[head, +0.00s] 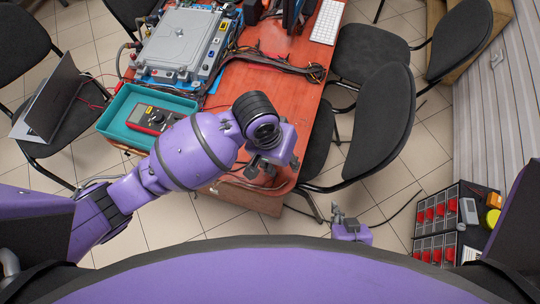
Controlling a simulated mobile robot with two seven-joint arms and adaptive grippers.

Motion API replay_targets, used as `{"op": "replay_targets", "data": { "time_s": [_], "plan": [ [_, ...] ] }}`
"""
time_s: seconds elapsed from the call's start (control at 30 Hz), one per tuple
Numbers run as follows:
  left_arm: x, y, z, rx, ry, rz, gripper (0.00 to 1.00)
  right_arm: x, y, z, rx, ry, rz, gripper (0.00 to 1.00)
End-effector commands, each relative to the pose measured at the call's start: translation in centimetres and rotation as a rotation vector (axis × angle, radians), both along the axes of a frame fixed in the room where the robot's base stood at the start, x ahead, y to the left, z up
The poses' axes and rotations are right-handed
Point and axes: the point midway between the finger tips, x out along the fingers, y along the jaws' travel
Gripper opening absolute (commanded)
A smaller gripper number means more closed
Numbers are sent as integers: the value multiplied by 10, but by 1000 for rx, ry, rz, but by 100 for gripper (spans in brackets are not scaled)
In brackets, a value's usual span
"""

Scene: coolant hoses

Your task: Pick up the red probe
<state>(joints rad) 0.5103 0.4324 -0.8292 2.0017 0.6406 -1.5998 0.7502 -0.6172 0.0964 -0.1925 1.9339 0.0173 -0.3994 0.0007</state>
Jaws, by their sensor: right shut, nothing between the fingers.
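A red and dark multimeter (152,118) lies in a teal tray (112,134) at the left of the red table. Thin red and black leads show near the tray, but I cannot make out the red probe clearly. My left arm crosses in front of the table, and its gripper (268,168) points down by the table's near right corner, right of the tray. Its fingers are small and partly hidden by the wrist. My right gripper (337,213) is low at the centre right, away from the table, shut and empty.
A grey metal unit (185,45) with cables stands on the red table (260,85) behind the tray. A white keyboard (326,22) lies at the back. Black chairs (385,125) stand close on the right. A laptop (52,98) rests on a chair at left.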

Motion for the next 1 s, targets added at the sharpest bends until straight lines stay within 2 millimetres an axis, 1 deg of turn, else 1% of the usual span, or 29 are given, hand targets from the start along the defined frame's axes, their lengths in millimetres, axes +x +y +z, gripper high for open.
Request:
{"op": "replay_targets", "data": {
  "time_s": [0.03, 0.2, 0.3, 0.43, 0.73, 0.9, 1.0],
  "plan": [
    [14, 5, 4, 51, -4, -8, 34, 2, 1, 1, 1, -3, -1, 0],
    [40, 23, 13, 190, 17, 19, 34, 6, 2, 4, 3, -12, 0, 0],
    [50, 31, 18, 239, 17, 40, 34, 9, 2, 5, 3, -17, 0, 0],
    [56, 36, 17, 266, 20, 54, 34, 10, 3, 6, 6, -18, -1, 0],
    [56, 36, -16, 265, 19, 55, 34, 7, 2, 2, 4, -12, -2, 0],
    [55, 36, -42, 265, 19, 54, 34, 6, 2, 1, 3, -10, -3, 0],
    [55, 36, -53, 263, 17, 53, 34, 5, 1, 0, 2, -9, -2, 0]
  ]
}}
